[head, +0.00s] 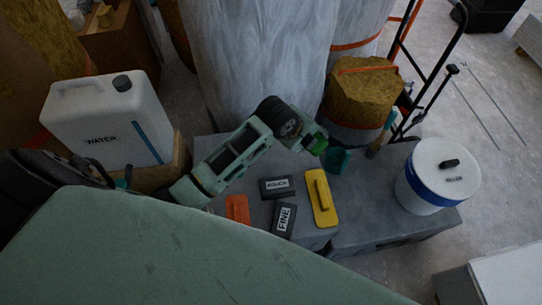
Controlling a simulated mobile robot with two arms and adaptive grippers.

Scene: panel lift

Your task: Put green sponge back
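A sage-green arm comes in from the left over the grey work surface and ends in a dark round wrist. I take it as my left arm. Its gripper (322,146) is small and dark here, and its fingers are not clear. A bright green patch (317,144) shows at its end; I cannot tell whether this is the green sponge or whether it is held. A teal piece (337,160) is just beside it. On the surface lie a yellow float (321,198), a dark ROUGH block (277,187), a dark FINE block (284,220) and an orange block (237,208). My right gripper cannot be made out.
A white water canister (105,125) stands at left. A white bucket with a blue band (437,177) stands on the right of the grey surface (385,222). Wrapped rolls (265,60) and a hand truck (430,75) are behind. A large pale green surface (180,255) covers the lower left.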

